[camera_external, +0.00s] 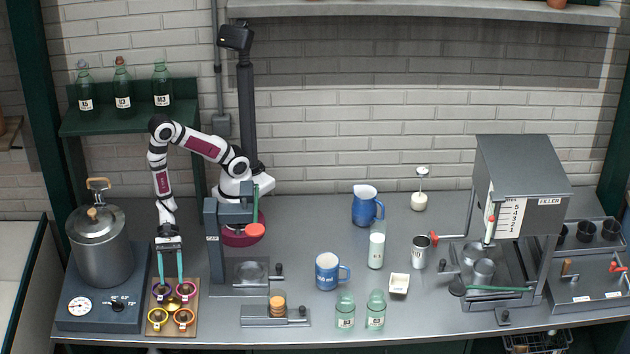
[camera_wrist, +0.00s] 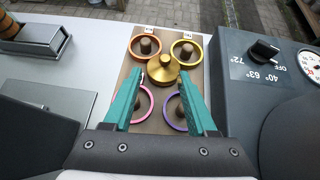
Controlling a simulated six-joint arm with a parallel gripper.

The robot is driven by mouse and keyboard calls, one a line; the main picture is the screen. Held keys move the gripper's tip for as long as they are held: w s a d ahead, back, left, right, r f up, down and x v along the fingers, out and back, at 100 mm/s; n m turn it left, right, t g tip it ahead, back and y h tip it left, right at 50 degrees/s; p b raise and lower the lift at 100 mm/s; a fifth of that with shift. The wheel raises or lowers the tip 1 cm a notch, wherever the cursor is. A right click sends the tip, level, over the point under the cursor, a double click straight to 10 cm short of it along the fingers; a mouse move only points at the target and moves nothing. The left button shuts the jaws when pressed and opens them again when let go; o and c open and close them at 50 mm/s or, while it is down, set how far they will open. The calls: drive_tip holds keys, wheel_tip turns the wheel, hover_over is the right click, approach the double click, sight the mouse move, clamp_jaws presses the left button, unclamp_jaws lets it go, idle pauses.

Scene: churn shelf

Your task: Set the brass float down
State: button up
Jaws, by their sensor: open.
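The brass float (camera_wrist: 163,69), a round gold disc with a small knob on top, sits on the wooden board (camera_wrist: 166,125) among the coloured rings in the wrist view. It is small in the external view (camera_external: 172,303). My gripper (camera_wrist: 161,84) is open, with its teal fingers spread and their tips just short of the float in the wrist picture. Nothing is held between them. In the external view my gripper (camera_external: 170,279) points down over the board. Whether a fingertip touches the float I cannot tell.
Orange (camera_wrist: 145,46), yellow (camera_wrist: 187,51), pink (camera_wrist: 143,104) and purple (camera_wrist: 177,110) rings stand around dark pegs on the board. A heater with a dial (camera_external: 79,305) and a steel churn (camera_external: 99,246) are to the left. A blue mug (camera_external: 327,272) and glass bottles stand farther right.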

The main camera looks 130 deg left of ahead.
sight(170, 298)
drive_tip(key=shift+s+f+t+h, duration=0.25)
drive_tip(key=shift+f+t+h, duration=0.25)
drive_tip(key=shift+h, duration=0.4)
drive_tip(key=shift+t, duration=0.3)
drive_tip(key=x, duration=0.7)
drive_tip(key=shift+d, duration=0.2)
clamp_jaws()
